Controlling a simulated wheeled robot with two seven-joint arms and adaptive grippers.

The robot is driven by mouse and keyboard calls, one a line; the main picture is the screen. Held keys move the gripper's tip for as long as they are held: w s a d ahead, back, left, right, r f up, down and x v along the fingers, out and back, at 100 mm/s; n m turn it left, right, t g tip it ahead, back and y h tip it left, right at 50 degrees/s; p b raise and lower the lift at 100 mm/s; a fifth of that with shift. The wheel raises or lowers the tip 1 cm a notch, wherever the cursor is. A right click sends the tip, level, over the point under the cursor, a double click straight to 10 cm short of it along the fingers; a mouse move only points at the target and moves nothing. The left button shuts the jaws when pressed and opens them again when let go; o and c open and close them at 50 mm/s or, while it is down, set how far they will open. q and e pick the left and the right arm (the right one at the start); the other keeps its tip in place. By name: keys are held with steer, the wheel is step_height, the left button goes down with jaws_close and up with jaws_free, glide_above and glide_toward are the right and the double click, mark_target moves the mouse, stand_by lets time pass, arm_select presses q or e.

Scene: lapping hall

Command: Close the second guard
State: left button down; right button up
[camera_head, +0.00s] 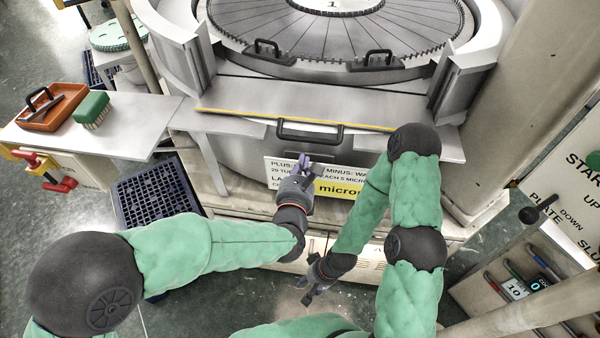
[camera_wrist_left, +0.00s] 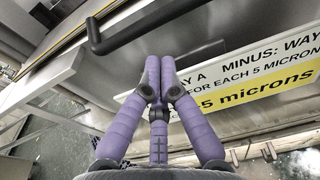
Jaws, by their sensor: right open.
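The round lapping machine has curved grey guard walls at the left (camera_head: 190,45) and right (camera_head: 470,75). Between them, a flat grey guard panel (camera_head: 300,98) with a yellow front edge lies out in front of the plate. A black bar handle (camera_head: 310,130) is at its front edge; the handle also shows in the left wrist view (camera_wrist_left: 150,22). My left gripper (camera_head: 305,162) is just below this handle, apart from it. Its purple fingers (camera_wrist_left: 160,68) are together, with nothing seen between them. My right gripper (camera_head: 308,288) is open and empty, low by the machine's base.
A sign with a yellow band (camera_head: 340,188) is on the machine's front, behind my left gripper. A side table (camera_head: 130,125) at left holds an orange tray (camera_head: 50,107) and a green brush (camera_head: 91,110). A dark crate (camera_head: 155,195) stands below. A control panel (camera_head: 565,205) is at right.

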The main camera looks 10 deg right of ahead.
arm_select(q)
steer(key=shift+b+x, duration=0.3)
steer(key=shift+x, duration=2.05)
